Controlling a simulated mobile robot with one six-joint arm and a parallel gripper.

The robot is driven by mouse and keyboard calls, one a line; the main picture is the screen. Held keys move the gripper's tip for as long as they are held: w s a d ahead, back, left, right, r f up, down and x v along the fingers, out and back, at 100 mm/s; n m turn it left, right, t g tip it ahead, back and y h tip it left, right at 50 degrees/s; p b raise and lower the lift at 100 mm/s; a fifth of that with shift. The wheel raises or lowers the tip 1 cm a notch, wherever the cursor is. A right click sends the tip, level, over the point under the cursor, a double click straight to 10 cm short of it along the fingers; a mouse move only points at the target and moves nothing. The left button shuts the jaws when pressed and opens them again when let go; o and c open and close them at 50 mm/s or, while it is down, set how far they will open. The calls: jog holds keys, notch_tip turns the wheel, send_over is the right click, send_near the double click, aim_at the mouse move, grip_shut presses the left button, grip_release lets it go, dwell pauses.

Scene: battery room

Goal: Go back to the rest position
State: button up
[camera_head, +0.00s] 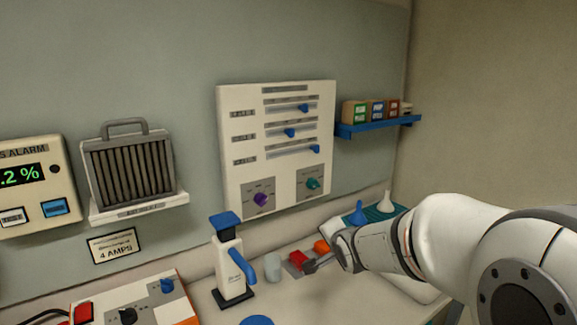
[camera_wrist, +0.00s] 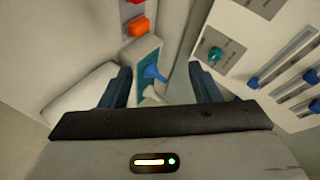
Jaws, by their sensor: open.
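My arm comes in from the right in the camera_head view, with my gripper (camera_head: 314,265) low over the counter, close to a red block (camera_head: 298,259) and an orange block (camera_head: 321,246). In the camera_wrist view my gripper (camera_wrist: 162,82) shows two dark fingers spread apart, with nothing held between them. Beyond the fingers are a blue funnel (camera_wrist: 152,73) and a pale funnel on a teal mat (camera_wrist: 148,50). Whether the gripper touches the red block cannot be told.
A wall panel (camera_head: 277,97) with sliders and knobs hangs behind the counter. A blue shelf (camera_head: 372,128) holds small boxes. A white dispenser (camera_head: 230,265) with a blue lever and a grey-white cup (camera_head: 273,264) stand left of my gripper. A control box (camera_head: 140,303) sits at the lower left.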

jog(key=s+d+f+n+g, duration=0.1)
jog(key=s+n+g, duration=0.2)
jog(key=s, duration=0.6)
jog(key=s+d+f+n+g, duration=0.1)
jog(key=s+n, duration=0.3)
jog(key=s, duration=0.5)
jog(key=s+d+f+n+g+h, duration=0.1)
jog(key=s+n+g, duration=0.3)
jog(key=s, duration=0.6)
jog(key=shift+d+f+g, duration=0.3)
jog(key=shift+d+f, duration=0.1)
jog(key=shift+d, duration=0.45)
